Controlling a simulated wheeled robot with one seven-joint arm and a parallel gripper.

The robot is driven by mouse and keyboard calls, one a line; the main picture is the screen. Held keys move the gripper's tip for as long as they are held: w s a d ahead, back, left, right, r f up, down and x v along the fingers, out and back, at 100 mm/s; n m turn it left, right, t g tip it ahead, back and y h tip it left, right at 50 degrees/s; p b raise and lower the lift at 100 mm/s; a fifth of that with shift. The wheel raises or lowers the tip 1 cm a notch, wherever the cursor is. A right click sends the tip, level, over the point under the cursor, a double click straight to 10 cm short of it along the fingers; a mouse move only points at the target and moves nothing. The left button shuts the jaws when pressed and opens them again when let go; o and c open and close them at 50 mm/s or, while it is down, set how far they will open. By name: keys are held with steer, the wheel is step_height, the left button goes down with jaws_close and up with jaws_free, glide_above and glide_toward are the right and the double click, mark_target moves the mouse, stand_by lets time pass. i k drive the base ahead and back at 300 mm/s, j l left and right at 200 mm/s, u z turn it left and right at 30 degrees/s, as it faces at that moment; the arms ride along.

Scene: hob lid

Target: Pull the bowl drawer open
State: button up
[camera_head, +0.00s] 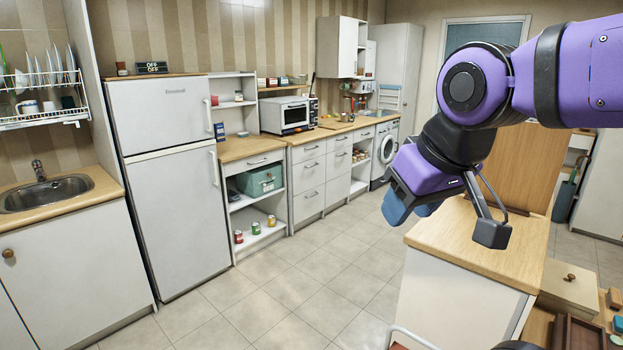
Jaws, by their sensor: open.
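White drawers with bar handles line the back wall counter, in a left stack (308,172) and a right stack (338,163). All their fronts look shut. I cannot tell which one is the bowl drawer, and no bowl inside a drawer shows. My gripper (412,206) hangs at the right of the view with blue fingertips apart, open and empty. It is in the air beside the near wooden-topped cabinet, well short of the drawers and touching none of them.
A wooden-topped white cabinet (485,243) stands close below my arm. A small box with a knob (570,284) is at lower right. A white fridge (177,200) stands left of the drawers, a washing machine (384,150) to their right. The tiled floor (300,285) between is clear.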

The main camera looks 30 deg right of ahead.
mark_target(309, 174)
steer(key=i+j+u, duration=0.1)
steer(key=i, duration=0.2)
steer(key=i+j+u, duration=0.1)
steer(key=i, duration=0.25)
steer(key=i+j, duration=0.15)
steer(key=i, duration=0.7)
steer(key=i+j+u, duration=0.1)
steer(key=i, duration=0.8)
steer(key=i+l+z, duration=0.15)
steer(key=i+z, duration=0.7)
steer(key=i+j+z, duration=0.2)
steer(key=i+z, duration=0.2)
steer(key=i+l, duration=0.2)
steer(key=i, duration=0.35)
steer(key=i+l, duration=0.2)
steer(key=i, duration=0.35)
steer(key=i+l+u, duration=0.45)
steer(key=i+l, duration=0.15)
steer(key=i+l+u, duration=0.25)
steer(key=l, duration=0.25)
steer(key=i+l+u, duration=0.2)
steer(key=l, duration=0.25)
steer(key=i+j, duration=0.15)
steer(key=i, duration=0.25)
